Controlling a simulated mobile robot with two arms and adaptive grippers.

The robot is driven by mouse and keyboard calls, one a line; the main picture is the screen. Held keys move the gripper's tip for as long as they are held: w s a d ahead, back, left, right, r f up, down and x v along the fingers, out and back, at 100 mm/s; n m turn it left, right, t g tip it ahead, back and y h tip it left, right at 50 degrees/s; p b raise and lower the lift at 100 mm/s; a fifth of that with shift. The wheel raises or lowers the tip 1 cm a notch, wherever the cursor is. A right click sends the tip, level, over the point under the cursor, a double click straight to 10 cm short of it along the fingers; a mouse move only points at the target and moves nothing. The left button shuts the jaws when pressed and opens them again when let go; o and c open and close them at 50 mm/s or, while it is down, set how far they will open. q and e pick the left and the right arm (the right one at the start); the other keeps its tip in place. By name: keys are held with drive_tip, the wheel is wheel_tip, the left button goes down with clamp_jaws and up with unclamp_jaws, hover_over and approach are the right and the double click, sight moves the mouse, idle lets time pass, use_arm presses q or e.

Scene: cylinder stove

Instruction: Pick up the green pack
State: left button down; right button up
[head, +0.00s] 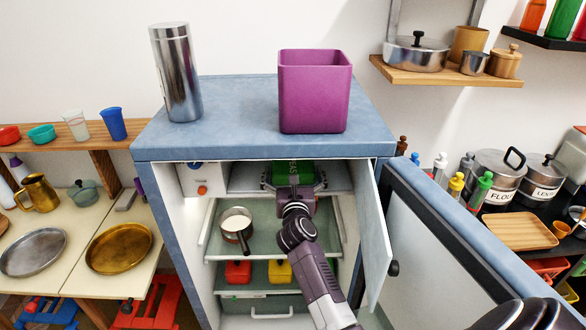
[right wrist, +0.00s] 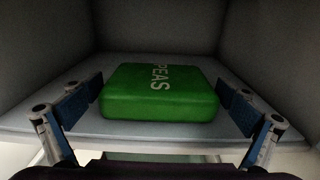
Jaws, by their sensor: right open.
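The green pack (right wrist: 160,96), marked PEAS, lies flat on the top shelf inside the open cabinet. In the head view the green pack (head: 288,173) shows partly, behind my right gripper (head: 296,188). In the right wrist view my right gripper (right wrist: 160,112) is open, with one blue-padded finger on each side of the pack. A small gap shows between each finger and the pack. My left gripper is not clearly in view.
The cabinet door (head: 371,235) stands open on the right. A pot (head: 236,228) sits on the shelf below, with red and yellow items (head: 279,271) lower down. A purple container (head: 315,95) and a steel cylinder (head: 177,75) stand on the cabinet top.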

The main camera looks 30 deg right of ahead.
drive_tip(key=shift+x, duration=1)
drive_tip(key=shift+f, duration=0.1)
drive_tip(key=shift+c, duration=1.1)
drive_tip(key=c, duration=0.7)
drive_tip(key=shift+c, duration=0.9)
